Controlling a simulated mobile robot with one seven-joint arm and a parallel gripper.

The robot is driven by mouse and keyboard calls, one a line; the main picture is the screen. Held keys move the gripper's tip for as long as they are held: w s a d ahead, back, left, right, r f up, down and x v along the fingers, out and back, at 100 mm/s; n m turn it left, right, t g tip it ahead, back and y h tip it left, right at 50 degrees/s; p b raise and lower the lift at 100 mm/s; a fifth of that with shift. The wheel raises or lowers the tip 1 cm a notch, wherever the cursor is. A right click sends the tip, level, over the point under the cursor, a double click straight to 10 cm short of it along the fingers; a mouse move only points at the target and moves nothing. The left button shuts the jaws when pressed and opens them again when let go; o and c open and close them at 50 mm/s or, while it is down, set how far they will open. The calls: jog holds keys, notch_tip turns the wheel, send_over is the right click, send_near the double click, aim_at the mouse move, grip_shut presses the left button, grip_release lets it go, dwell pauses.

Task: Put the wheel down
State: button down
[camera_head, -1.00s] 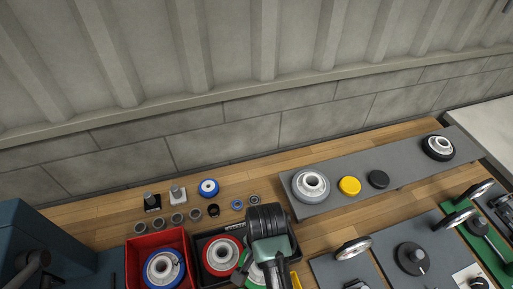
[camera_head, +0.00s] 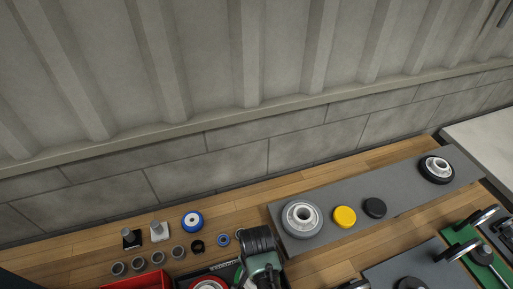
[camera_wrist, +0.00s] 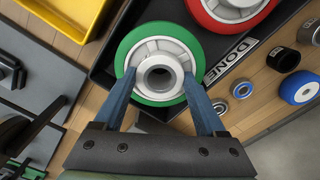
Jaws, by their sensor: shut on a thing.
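A wheel with a green tread and a white hub (camera_wrist: 150,48) is between the two blue fingers of my gripper (camera_wrist: 159,77) in the wrist view. The fingers are shut on its hub. The wheel is over or in a black tray (camera_wrist: 112,64) marked DONE; I cannot tell whether it touches the tray floor. A red wheel (camera_wrist: 233,8) lies in the same tray, beside the green one.
A red bin (camera_head: 151,281) stands left of the tray. Grey rings, a blue wheel (camera_head: 193,221) and small blocks stand behind it on the wooden bench. A grey strip (camera_head: 400,196) on the right holds wheels and a yellow disc (camera_head: 344,217). A yellow bin (camera_wrist: 64,14) borders the tray.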

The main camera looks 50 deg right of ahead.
jog(key=shift+d+f, duration=0.1)
jog(key=shift+f, duration=0.75)
jog(key=shift+f, duration=0.15)
